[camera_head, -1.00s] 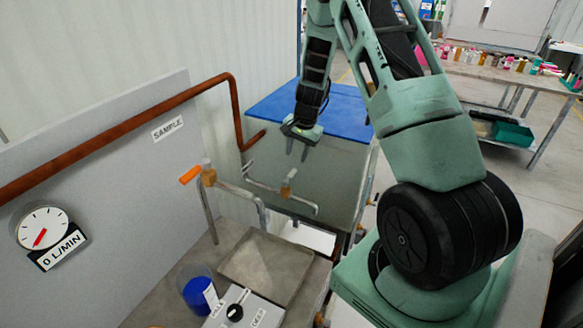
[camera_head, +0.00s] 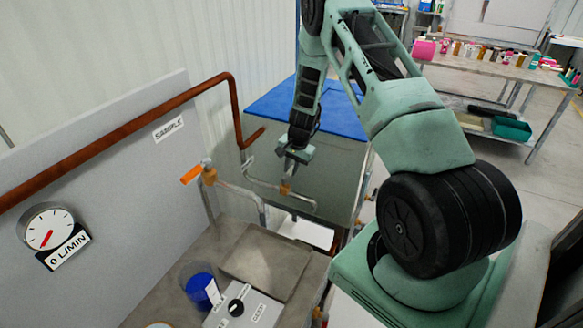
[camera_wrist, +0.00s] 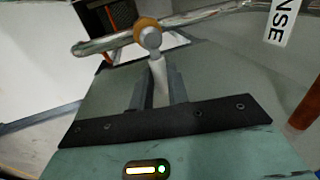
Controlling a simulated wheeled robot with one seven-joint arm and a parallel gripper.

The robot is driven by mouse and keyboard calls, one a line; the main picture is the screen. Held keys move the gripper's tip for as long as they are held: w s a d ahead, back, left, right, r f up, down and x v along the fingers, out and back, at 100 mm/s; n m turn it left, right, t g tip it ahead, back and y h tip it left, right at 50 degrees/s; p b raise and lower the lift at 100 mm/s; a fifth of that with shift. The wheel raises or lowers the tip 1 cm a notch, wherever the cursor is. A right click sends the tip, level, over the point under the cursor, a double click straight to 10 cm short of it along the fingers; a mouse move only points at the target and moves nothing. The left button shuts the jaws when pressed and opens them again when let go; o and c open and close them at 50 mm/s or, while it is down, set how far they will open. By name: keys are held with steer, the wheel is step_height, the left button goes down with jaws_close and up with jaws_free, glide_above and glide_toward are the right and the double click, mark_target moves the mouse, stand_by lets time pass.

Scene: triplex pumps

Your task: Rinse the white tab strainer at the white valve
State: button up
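The white valve shows in the wrist view as a white handle (camera_wrist: 159,78) below a round brass and steel body on a pipe. Its brass body (camera_head: 285,187) shows in the head view, on the pipe over the grey basin. My gripper (camera_wrist: 158,88) has a finger on each side of the white handle, close against it; it appears shut on it. In the head view my gripper (camera_head: 287,165) points down at this valve, and its fingers partly hide the handle. I cannot make out the white tab strainer in either view.
An orange-handled valve (camera_head: 207,174) stands left of my gripper under the SAMPLE label. A grey tray (camera_head: 265,262), a cup with blue contents (camera_head: 198,287) and a knob box (camera_head: 240,308) sit nearby. The gauge (camera_head: 48,230) reads about zero. A blue surface (camera_head: 345,113) lies behind the basin.

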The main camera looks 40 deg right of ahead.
jaws_close()
steer(key=b, duration=0.1)
steer(key=n+b, duration=0.1)
steer(key=shift+w+f+n+b, duration=0.25)
steer(key=shift+w+n+b, duration=0.05)
steer(key=shift+w, duration=0.05)
steer(key=shift+w+a+r+n+b, duration=0.1)
steer(key=shift+w+a+n+b, duration=0.1)
steer(key=shift+n+b, duration=0.5)
steer(key=shift+r+n+y, duration=0.15)
steer(key=shift+n+y, duration=0.15)
steer(key=o, duration=0.7)
jaws_free()
